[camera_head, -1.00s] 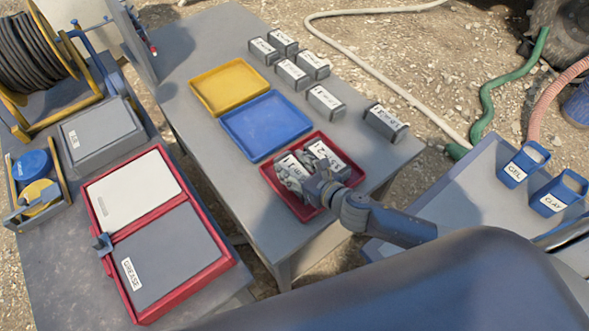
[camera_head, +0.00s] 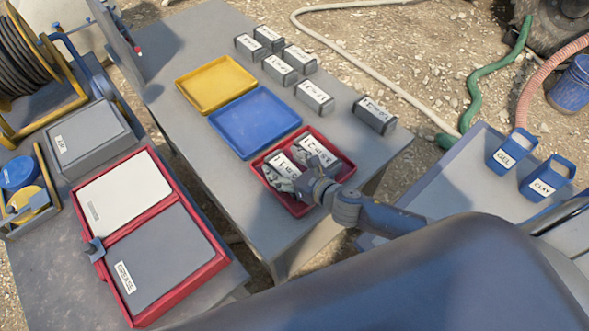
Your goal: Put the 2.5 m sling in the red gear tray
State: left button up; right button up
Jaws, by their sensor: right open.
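The red gear tray (camera_head: 265,183) lies at the near right end of the grey table. Two grey labelled blocks are in it: a left one (camera_head: 283,164) and a right one (camera_head: 318,150). Their labels are too small to read surely, so I cannot tell which is the 2.5 m sling. My right gripper (camera_head: 297,180) is open over the near part of the tray, close beside both blocks. Its fingers partly hide them, and I cannot tell whether it touches either. My left gripper is not in view.
A blue tray (camera_head: 254,123) and a yellow tray (camera_head: 214,84) lie beyond the red one. Several labelled grey blocks, one (camera_head: 374,115) nearest, stand along the table's far side. Blue GEL (camera_head: 508,152) and CLAY (camera_head: 545,180) holders stand right.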

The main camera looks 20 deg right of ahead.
jog(key=b+v, duration=0.1)
jog(key=v, duration=0.9)
jog(key=shift+s+d+r+b, duration=0.1)
jog(key=shift+s+d+b, duration=0.05)
jog(key=shift+s+b, duration=0.2)
jog(key=shift+s+d+r, duration=0.15)
jog(key=shift+s+r, duration=0.2)
jog(key=shift+s, duration=0.1)
